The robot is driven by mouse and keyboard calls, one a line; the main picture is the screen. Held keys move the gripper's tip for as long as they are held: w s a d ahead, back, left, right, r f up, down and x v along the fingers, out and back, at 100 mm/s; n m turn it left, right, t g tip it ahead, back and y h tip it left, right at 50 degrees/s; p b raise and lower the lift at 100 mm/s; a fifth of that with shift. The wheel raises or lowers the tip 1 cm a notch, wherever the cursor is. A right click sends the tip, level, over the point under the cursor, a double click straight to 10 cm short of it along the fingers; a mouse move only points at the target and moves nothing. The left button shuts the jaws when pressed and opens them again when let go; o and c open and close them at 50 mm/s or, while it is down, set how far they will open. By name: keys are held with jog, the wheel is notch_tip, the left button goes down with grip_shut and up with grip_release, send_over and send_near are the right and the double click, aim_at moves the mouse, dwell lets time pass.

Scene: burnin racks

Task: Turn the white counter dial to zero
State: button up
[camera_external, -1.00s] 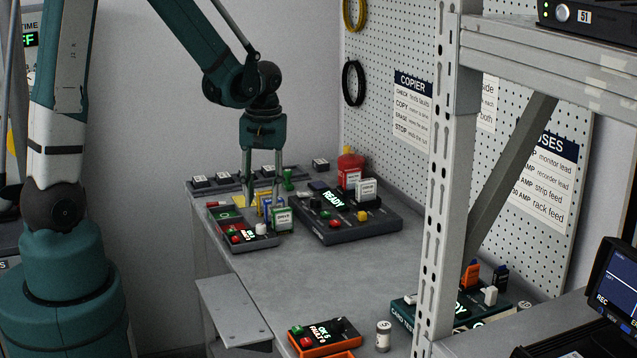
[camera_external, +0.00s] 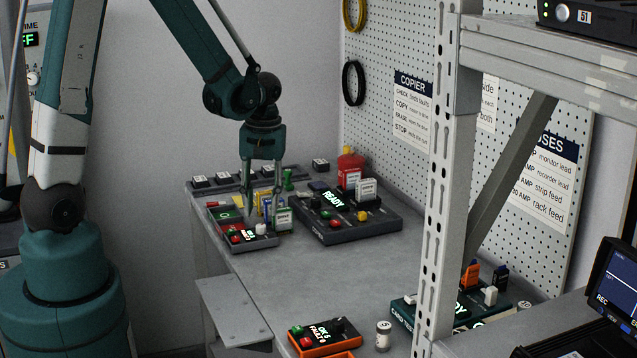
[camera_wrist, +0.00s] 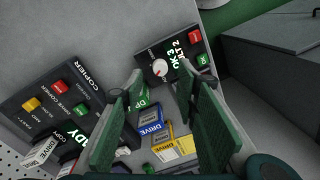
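The white counter dial (camera_wrist: 159,67) is a round knob on a small dark counter box (camera_wrist: 181,44) with a lit readout, a red button and a green button. In the external view the dial (camera_external: 261,229) is at the front of the same box, near the bench's left edge. My gripper (camera_external: 264,207) is open above the box and the drive cards behind it. In the wrist view the dial appears between the fingertips of my gripper (camera_wrist: 159,72), with no visible contact. How high the fingertips are above the dial is hard to tell.
Drive cards, blue (camera_wrist: 150,119) and yellow (camera_wrist: 174,149), stand close below the fingers. The dark copier box (camera_external: 346,219) with red, green and yellow buttons is to the right. An orange box (camera_external: 325,338) is at the bench front. The middle of the bench (camera_external: 300,270) is clear.

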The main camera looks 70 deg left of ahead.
aim_at(260, 226)
jog(key=shift+s+f, duration=0.15)
jog(key=shift+f, duration=2.5)
jog(key=c, duration=0.9)
